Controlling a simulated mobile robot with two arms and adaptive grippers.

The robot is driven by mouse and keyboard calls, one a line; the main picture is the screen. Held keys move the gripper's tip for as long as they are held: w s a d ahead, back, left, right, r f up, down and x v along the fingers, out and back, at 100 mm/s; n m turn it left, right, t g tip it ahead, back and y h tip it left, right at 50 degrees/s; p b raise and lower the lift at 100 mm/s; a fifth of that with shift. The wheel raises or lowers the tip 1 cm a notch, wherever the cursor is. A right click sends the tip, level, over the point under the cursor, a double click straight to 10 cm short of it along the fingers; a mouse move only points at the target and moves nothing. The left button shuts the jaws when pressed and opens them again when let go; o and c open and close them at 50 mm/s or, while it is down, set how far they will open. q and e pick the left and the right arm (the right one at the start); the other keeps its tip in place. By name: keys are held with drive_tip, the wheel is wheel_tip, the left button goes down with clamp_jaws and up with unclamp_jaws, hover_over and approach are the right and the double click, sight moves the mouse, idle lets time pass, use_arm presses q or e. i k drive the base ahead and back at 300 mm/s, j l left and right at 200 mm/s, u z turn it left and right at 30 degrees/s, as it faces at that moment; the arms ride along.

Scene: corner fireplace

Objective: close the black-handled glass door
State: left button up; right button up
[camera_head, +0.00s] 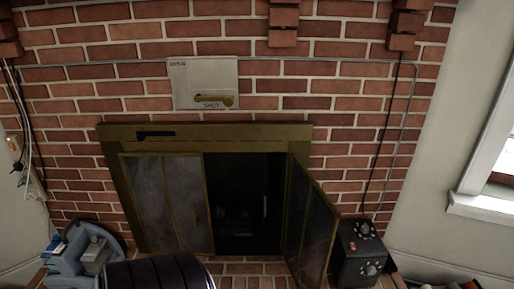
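A fireplace with a brass-coloured frame (215,131) is set in the brick wall. Its left glass door (170,204) is a folding pair of dark panes that lies nearly flat across the left part of the opening. Its right glass door (313,232) stands swung outward, toward me, at the right side of the opening. The dark firebox (240,195) shows between them. I cannot clearly make out a black handle on either door. A black lever (155,134) sits on the upper left of the frame. Neither of my grippers is in view.
A black box with knobs (362,252) stands close to the right of the open door. A grey-blue device (85,250) and a dark ribbed cylinder (158,272) are at the lower left. A metal plate marked "SHUT" (190,80) is on the wall. A window (495,170) is at right.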

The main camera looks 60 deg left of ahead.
sight(316, 246)
drive_tip(key=i+u, duration=0.1)
drive_tip(key=u, duration=0.3)
drive_tip(key=i+u, duration=0.1)
drive_tip(key=u, duration=0.35)
drive_tip(key=l+u, duration=0.1)
drive_tip(key=u, duration=0.3)
drive_tip(key=i+l+u, duration=0.15)
drive_tip(key=u, duration=0.3)
drive_tip(key=l+u, duration=0.1)
drive_tip(key=u, duration=0.3)
drive_tip(key=i+l+u, duration=0.2)
drive_tip(key=l+u, duration=0.25)
drive_tip(key=l, duration=0.55)
drive_tip(key=l+u, duration=0.45)
drive_tip(key=l, duration=0.9)
